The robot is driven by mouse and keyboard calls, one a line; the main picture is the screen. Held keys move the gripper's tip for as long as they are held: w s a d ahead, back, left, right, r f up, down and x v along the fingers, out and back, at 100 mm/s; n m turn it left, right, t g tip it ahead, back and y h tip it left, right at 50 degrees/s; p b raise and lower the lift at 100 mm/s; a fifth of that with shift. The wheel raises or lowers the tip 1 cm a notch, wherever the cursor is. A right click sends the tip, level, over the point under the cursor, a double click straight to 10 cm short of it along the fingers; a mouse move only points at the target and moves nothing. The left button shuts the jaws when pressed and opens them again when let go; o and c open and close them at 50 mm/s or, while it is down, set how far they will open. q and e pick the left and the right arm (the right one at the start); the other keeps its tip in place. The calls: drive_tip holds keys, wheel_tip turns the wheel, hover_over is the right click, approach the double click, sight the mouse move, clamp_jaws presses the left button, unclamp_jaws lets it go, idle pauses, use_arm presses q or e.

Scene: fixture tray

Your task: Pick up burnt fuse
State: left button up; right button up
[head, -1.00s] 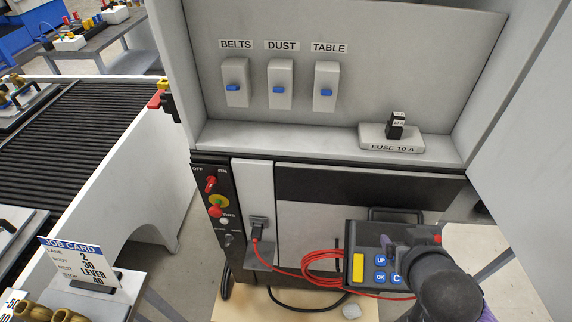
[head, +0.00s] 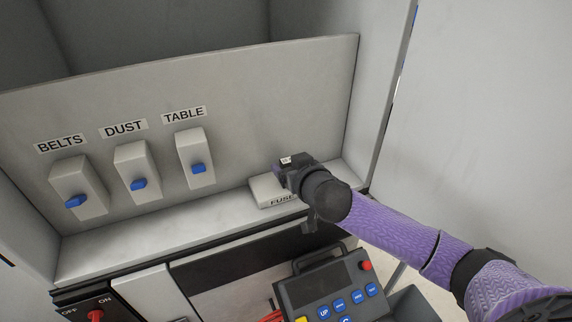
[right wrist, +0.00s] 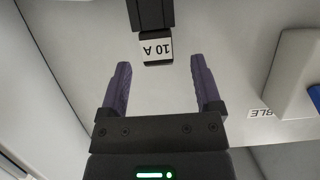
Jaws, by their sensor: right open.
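A black fuse (right wrist: 150,14) with a white "10 A" label shows in the right wrist view, at the top middle, upside down there. It lies just ahead of the fingertips, in line with the gap between them. In the head view its pale base (head: 268,192), marked "FUSE", sits on the cabinet shelf, partly hidden by my right gripper (head: 288,172), which is at the fuse. My right gripper (right wrist: 160,66) is open with nothing between its fingers. I see no burn marks on the fuse. My left gripper is not in view.
Three switch boxes with blue levers stand left on the back panel: BELTS (head: 88,180), DUST (head: 133,160) and TABLE (head: 191,146). A handheld control box (head: 322,290) is below the shelf. The cabinet wall (head: 383,100) is close on the right. The shelf left of the base is clear.

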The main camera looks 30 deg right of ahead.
drive_tip(key=x, duration=0.3)
drive_tip(key=shift+c, duration=0.2)
clamp_jaws()
drive_tip(key=shift+r, duration=0.1)
